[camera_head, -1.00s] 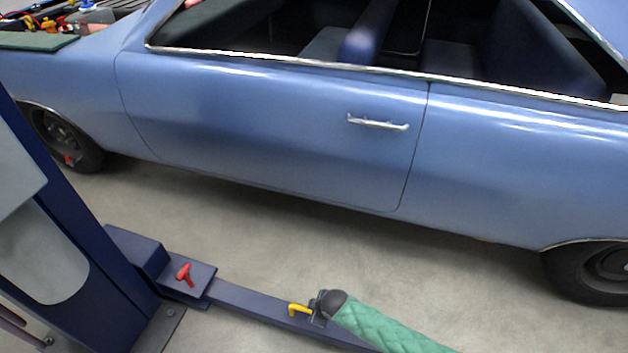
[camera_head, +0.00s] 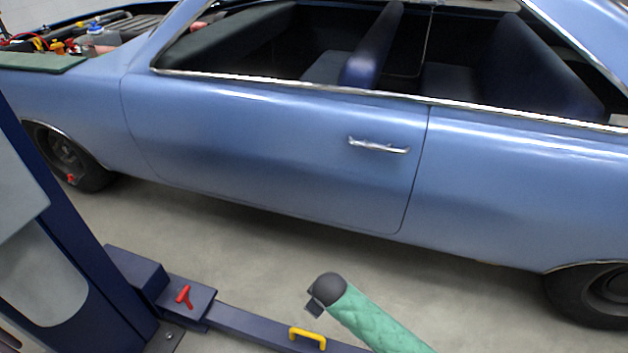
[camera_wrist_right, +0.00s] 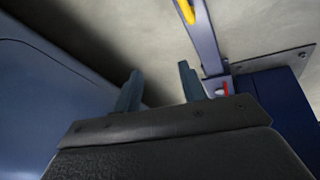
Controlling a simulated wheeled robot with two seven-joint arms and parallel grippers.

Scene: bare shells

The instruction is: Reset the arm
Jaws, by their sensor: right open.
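My right arm, in a green quilted sleeve (camera_head: 375,322), comes in from the bottom right of the head view and ends in a dark rounded wrist. My left arm and gripper are not in view.
A blue car (camera_head: 270,140) fills the upper part of the head view. A dark blue lift post (camera_head: 75,240) stands at left. Its low beam (camera_head: 250,322) carries a red lever (camera_head: 184,296) and a yellow handle (camera_head: 307,335). Grey floor (camera_head: 240,260) lies between beam and car.

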